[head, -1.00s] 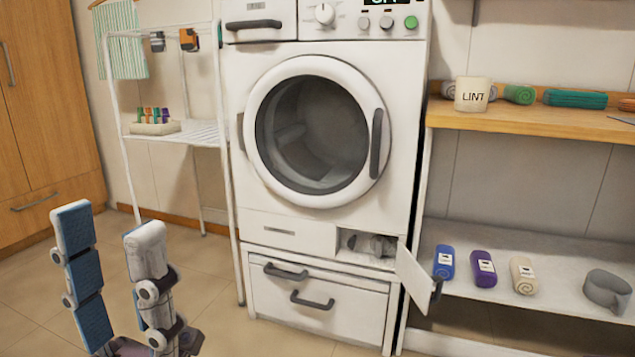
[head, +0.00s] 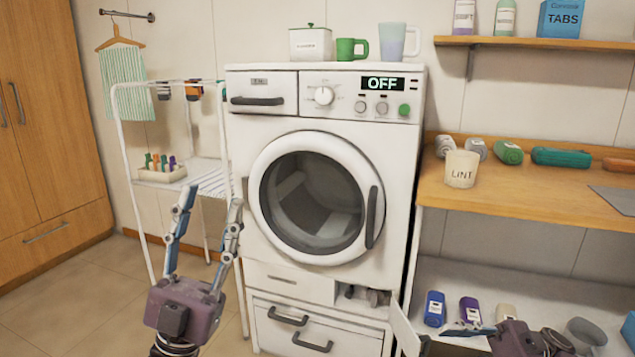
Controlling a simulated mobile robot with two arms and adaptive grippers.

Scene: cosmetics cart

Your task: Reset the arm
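My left gripper (head: 211,198) stands upright at the lower left, in front of the drying rack and the left side of the white machine. Its two fingers point up and are apart, with nothing between them. Its purple body shows below. My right gripper (head: 468,331) lies low at the right, pointing left near the open flap door. One finger shows edge-on, so its opening is unclear. It hides part of the lower shelf.
The white machine (head: 235,200) reads OFF, its round door shut. Its small lower flap door (head: 403,328) stands open. The drying rack (head: 118,125) is left. A wooden counter (head: 500,200) holds a LINT cup (head: 461,169) and rolls. Blue (head: 435,309) and purple (head: 470,310) bottles stand below.

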